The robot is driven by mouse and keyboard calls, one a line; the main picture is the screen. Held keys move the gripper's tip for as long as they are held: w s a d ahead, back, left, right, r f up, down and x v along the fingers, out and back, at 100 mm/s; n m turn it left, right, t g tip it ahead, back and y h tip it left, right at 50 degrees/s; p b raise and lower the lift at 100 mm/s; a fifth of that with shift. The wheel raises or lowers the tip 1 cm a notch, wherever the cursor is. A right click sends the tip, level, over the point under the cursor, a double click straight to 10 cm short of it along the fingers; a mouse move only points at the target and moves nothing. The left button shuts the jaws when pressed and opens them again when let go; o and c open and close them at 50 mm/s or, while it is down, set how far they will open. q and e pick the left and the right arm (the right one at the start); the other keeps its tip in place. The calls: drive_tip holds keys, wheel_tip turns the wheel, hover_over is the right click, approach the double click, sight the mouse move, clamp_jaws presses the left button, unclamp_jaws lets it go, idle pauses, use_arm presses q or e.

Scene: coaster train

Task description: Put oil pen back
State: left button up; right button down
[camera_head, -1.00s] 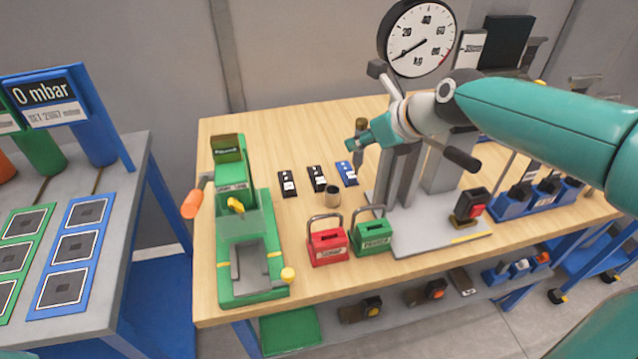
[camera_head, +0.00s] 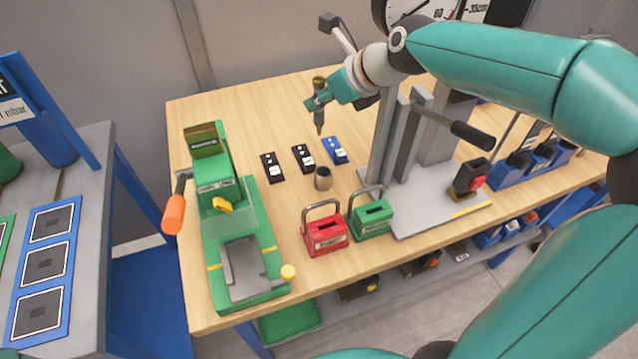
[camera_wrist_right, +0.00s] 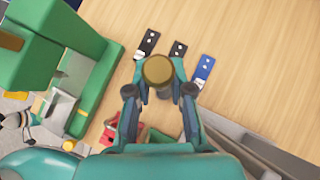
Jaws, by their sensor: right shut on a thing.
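The oil pen (camera_head: 320,120) is a brown-topped, slim, roughly upright pen with a dark tip pointing down. My right gripper (camera_head: 318,101) is shut around its upper part and holds it above the back of the wooden table. In the right wrist view, the pen's round brown end (camera_wrist_right: 158,70) shows between the fingers (camera_wrist_right: 160,92). A small open-topped cup (camera_head: 323,178) stands on the table below and in front of the pen, apart from it. In the wrist view the cup cannot be made out. My left gripper is out of view.
Two black cards (camera_head: 303,158) and a blue card (camera_head: 335,150) lie behind the cup. A red lock box (camera_head: 325,236) and a green one (camera_head: 372,220) stand in front. A green machine (camera_head: 232,225) is left; a grey press stand (camera_head: 440,206) is right, close to my arm.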

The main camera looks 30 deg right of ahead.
drive_tip(key=shift+s+d+f, duration=0.15)
drive_tip(key=shift+s+f, duration=0.15)
drive_tip(key=shift+f, duration=0.15)
wheel_tip(320, 180, down, 15)
drive_tip(key=b, duration=0.8)
drive_tip(key=shift+d+r, duration=0.1)
drive_tip(key=shift+s, duration=0.1)
drive_tip(key=c, duration=1)
unclamp_jaws()
drive_tip(key=shift+c, duration=0.2)
drive_tip(key=shift+r, duration=0.1)
